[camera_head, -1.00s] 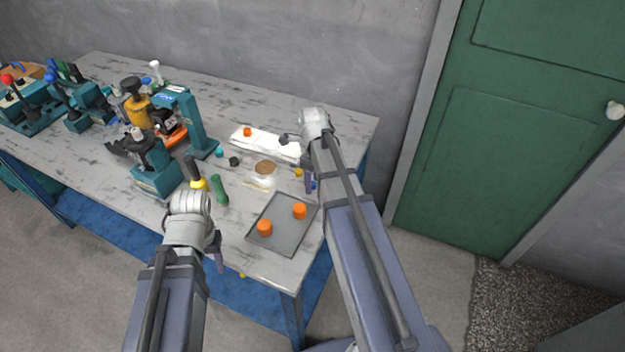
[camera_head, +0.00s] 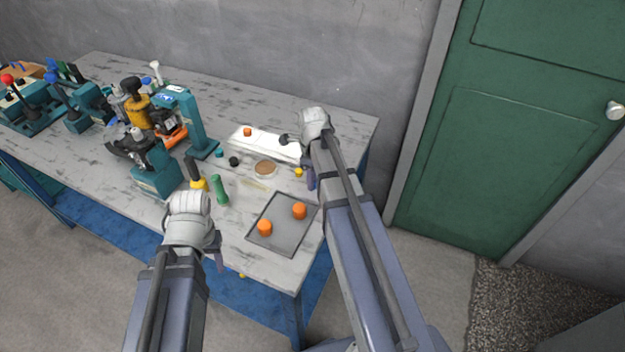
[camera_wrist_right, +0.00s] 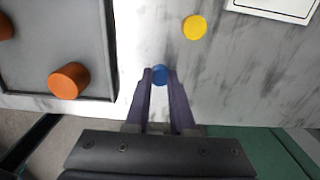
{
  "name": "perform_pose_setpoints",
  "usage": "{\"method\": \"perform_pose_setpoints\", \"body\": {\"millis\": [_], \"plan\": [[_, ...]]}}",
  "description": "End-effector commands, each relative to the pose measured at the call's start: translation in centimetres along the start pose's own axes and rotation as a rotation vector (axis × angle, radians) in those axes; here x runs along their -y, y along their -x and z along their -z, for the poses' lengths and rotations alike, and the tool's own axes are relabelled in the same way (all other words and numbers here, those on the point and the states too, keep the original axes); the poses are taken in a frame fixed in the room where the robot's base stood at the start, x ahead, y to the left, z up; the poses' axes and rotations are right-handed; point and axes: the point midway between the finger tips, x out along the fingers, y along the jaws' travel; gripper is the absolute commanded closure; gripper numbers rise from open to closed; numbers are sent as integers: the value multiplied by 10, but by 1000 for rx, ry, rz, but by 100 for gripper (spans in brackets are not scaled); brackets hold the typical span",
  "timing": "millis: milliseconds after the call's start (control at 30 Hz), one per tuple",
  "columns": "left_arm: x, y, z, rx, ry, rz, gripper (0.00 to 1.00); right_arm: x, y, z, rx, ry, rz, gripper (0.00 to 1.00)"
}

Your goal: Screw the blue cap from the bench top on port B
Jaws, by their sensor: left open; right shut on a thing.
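The blue cap (camera_wrist_right: 159,74) sits between the fingertips of my right gripper (camera_wrist_right: 160,82), which is shut on it low over the bench. In the head view, my right gripper (camera_head: 311,180) is near the bench's right edge, and the cap is hidden there. My left gripper (camera_head: 219,262) is open and empty by the bench's front edge, with its fingers mostly hidden by its wrist. A grey motor-like part (camera_head: 130,145) stands on a teal stand (camera_head: 158,175) at the left. I cannot make out a port B label.
A grey tray (camera_head: 281,240) with two orange caps lies left of my right gripper. A yellow cap (camera_wrist_right: 194,27) lies close by. A green cylinder (camera_head: 219,190) and a yellow-black tool (camera_head: 196,175) stand near my left wrist. A teal press column (camera_head: 195,125) rises behind.

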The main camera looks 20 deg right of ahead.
Motion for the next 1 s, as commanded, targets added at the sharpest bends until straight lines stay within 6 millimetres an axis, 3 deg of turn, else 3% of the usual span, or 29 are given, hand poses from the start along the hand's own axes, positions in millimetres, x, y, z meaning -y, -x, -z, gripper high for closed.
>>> {"method": "perform_pose_setpoints", "body": {"millis": [1000], "plan": [[5, 54, -3, 0, 0, 0, 50, 0, 54, 0, 0, 0, 0, 100]]}}
